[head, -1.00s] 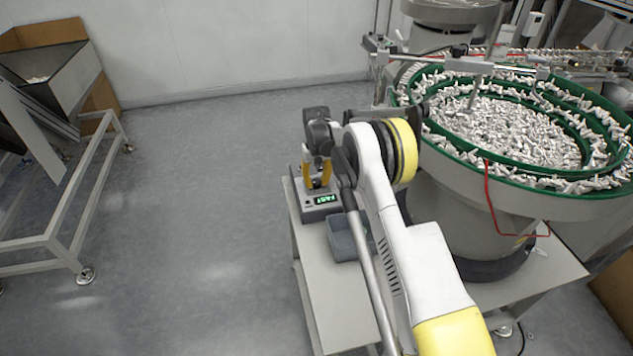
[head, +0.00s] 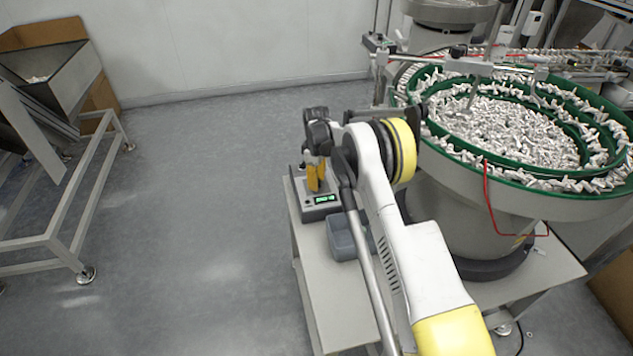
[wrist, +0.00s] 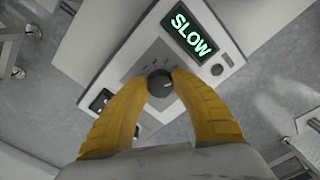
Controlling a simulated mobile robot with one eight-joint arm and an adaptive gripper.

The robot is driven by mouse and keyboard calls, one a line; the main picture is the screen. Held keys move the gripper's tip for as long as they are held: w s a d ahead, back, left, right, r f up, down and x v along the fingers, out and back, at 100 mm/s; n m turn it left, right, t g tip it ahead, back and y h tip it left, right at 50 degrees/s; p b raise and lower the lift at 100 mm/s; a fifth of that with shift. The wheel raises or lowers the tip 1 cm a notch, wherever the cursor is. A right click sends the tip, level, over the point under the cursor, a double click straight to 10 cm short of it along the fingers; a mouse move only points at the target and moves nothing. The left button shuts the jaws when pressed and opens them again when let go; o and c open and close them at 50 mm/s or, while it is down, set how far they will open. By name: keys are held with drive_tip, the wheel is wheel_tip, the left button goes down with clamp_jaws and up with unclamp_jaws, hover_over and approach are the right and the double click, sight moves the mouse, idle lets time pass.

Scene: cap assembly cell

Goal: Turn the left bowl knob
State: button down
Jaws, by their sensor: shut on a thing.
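The knob (wrist: 160,84) is a small dark dial with a light pointer mark, on the face of a grey control box (wrist: 118,66). In the head view the control box (head: 324,212) stands on the table left of the bowl feeder. Its lit green display (wrist: 190,27) reads SLOW in the wrist view. My gripper (wrist: 160,88) has yellow fingers shut on the knob, one on each side. In the head view my gripper (head: 316,178) points down at the box, and the knob is hidden there.
The large green-rimmed bowl (head: 468,172) full of white caps stands to the right. A small grey bin (head: 345,240) sits on the table (head: 325,290) in front of the box. A metal hopper on a frame (head: 70,85) stands at left, with open floor between.

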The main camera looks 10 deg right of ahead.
drive_tip(key=shift+n, duration=2.2)
drive_tip(key=c, duration=1)
unclamp_jaws()
wheel_tip(320, 180, up, 12)
